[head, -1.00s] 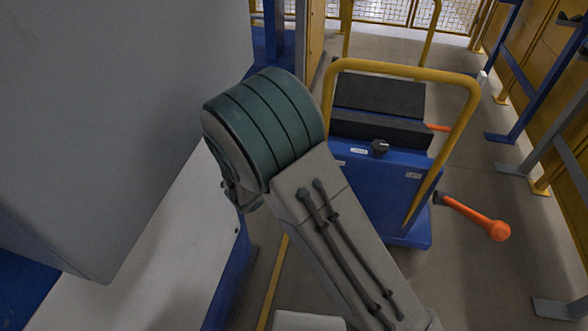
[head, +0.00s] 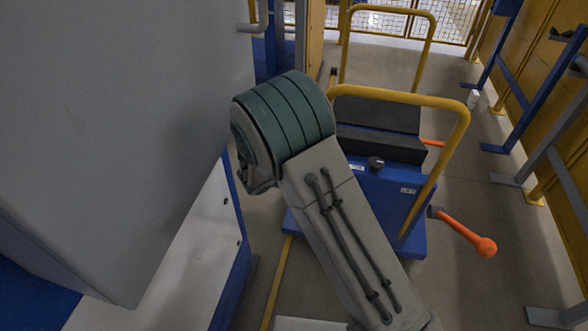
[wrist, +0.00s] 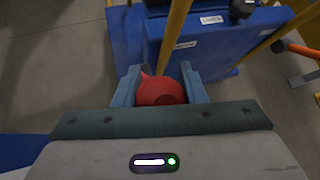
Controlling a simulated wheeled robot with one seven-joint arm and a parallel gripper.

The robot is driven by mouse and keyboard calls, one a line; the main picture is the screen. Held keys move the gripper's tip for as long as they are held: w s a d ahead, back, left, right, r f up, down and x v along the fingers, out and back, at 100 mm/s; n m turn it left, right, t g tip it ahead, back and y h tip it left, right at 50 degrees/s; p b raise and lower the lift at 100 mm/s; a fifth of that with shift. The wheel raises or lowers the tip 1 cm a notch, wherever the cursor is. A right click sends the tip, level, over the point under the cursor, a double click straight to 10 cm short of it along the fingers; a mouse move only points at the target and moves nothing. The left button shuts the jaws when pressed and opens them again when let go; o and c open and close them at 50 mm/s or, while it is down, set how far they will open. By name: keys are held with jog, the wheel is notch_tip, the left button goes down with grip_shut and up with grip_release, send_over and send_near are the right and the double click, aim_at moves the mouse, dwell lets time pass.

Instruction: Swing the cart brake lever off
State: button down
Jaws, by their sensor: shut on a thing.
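The blue cart (head: 385,205) with a yellow push handle (head: 400,95) stands right of my arm in the head view. Its blue side also shows in the wrist view (wrist: 222,42). In the wrist view my gripper (wrist: 160,88) is shut on a red rounded knob (wrist: 160,91), with one finger on each side. The knob seems to be the end of a lever by the cart, but its shaft is hidden. Orange-ended levers (head: 465,235) stick out at the cart's right side; one also shows in the wrist view (wrist: 302,50). My arm hides the gripper in the head view.
A large grey cabinet (head: 120,130) fills the left, close to my arm. Blue and grey rack frames (head: 545,130) line the right wall. A mesh fence (head: 400,20) closes off the back. Bare floor (head: 480,160) lies between the cart and the racks.

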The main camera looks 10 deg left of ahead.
jog(key=shift+d, duration=0.15)
jog(key=c, duration=0.9)
grip_release()
jog(key=shift+f, duration=0.1)
jog(key=shift+r, duration=0.35)
jog(key=s+d+r, duration=0.1)
jog(key=d+r, duration=0.9)
jog(key=d, duration=0.1)
jog(key=shift+s+d+r+p, duration=0.2)
jog(key=shift+s+p, duration=0.1)
jog(key=shift+s, duration=0.1)
